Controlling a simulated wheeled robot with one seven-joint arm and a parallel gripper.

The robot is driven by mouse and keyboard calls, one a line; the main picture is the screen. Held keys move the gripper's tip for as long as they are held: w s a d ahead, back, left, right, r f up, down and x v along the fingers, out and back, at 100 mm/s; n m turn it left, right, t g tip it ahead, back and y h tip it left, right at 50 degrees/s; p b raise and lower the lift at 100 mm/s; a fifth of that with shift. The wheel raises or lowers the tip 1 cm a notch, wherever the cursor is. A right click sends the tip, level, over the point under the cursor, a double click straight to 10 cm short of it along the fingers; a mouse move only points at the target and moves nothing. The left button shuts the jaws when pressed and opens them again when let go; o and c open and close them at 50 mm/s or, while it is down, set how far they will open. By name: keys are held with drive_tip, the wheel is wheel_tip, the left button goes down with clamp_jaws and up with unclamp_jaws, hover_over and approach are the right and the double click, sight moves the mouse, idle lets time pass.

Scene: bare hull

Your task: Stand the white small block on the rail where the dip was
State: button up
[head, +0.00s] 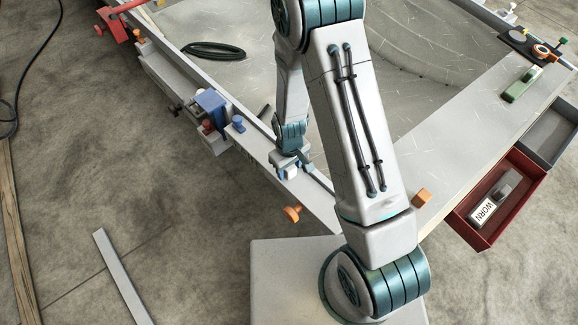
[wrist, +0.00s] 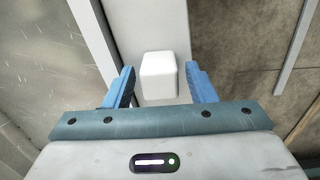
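The white small block (wrist: 158,75) stands on the pale rail (wrist: 150,25) in the wrist view. My gripper (wrist: 161,85) is open, with one blue finger on each side of the block and a narrow gap showing on both sides. In the head view the block (head: 291,173) shows small and partly hidden under my gripper (head: 290,164), on the near stretch of the rail (head: 262,152). I cannot tell how high the fingertips are above the rail. No dip can be made out in the rail.
A blue clamp-like fixture (head: 211,103) and a blue knob (head: 238,123) sit along the rail, left of my gripper. An orange knob (head: 292,214) juts from the rail's outer side. A red tray (head: 478,233) at right holds a block marked WORN (head: 487,211).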

drive_tip(key=shift+r, duration=0.1)
wheel_tip(320, 180, up, 12)
drive_tip(key=shift+r+p, duration=0.15)
drive_tip(key=shift+p, duration=0.2)
idle(0.4)
drive_tip(key=s+d+r+m+t, duration=0.1)
drive_tip(key=s+d+r+m, duration=0.2)
drive_tip(key=s+d+r, duration=0.3)
drive_tip(key=s+d+r+m+t, duration=0.1)
drive_tip(key=s+d+r+m, duration=0.3)
drive_tip(key=r, duration=1)
drive_tip(key=shift+s+d+r+t, duration=0.3)
drive_tip(key=shift+s+d, duration=0.55)
drive_tip(key=shift+s, duration=0.2)
drive_tip(key=shift+p+v, duration=0.75)
drive_tip(key=shift+v, duration=0.05)
drive_tip(key=shift+w, duration=0.2)
